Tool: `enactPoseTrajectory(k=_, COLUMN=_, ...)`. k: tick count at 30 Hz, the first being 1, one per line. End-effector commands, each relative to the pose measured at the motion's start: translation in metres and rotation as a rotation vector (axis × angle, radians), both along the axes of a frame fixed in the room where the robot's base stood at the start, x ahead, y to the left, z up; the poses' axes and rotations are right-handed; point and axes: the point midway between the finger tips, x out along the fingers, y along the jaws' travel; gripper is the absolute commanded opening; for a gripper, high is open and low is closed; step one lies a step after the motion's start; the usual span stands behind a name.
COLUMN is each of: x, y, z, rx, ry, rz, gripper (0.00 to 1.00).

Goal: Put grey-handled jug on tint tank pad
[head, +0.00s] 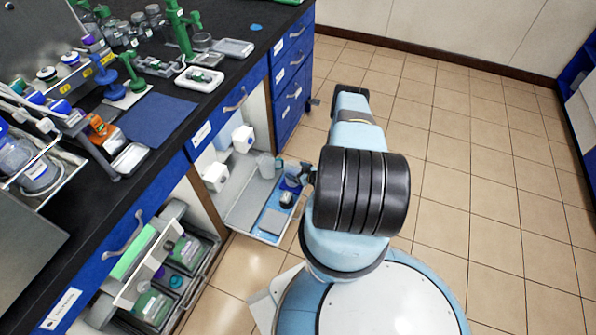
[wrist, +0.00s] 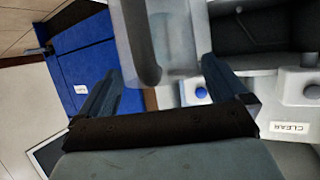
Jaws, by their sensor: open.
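A translucent jug (wrist: 175,40) with a thick grey handle (wrist: 138,45) fills the upper middle of the wrist view. In the head view a pale clear vessel (head: 265,164), which looks like this jug, stands at the back of a pulled-out low tray. My gripper (wrist: 160,72) is open, its two dark fingers to either side of the jug's lower part in the picture. I cannot tell whether they touch it. In the head view my arm hides most of the gripper. I cannot make out which surface is the tint tank pad.
White tanks (head: 242,138) stand in the cupboard beside the tray (head: 240,212); the wrist view shows a white body with a CLEAR label (wrist: 289,127). A grey square (head: 272,221) lies on the tray's blue front part. The black worktop (head: 180,110) is crowded above. The tiled floor is clear at right.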

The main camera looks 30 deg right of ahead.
Motion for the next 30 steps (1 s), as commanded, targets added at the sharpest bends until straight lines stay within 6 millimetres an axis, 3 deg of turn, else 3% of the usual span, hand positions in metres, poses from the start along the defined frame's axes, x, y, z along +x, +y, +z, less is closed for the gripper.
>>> enactPoseTrajectory(k=18, x=-0.092, y=-0.026, z=0.039, rx=0.0, ry=0.003, rz=-0.003, gripper=1.0)
enactPoseTrajectory(k=24, x=-0.104, y=-0.03, z=0.044, rx=0.001, ry=0.001, rz=-0.003, gripper=1.0)
enactPoseTrajectory(k=30, x=-0.103, y=-0.032, z=0.047, rx=-0.003, ry=0.002, rz=-0.001, gripper=1.0)
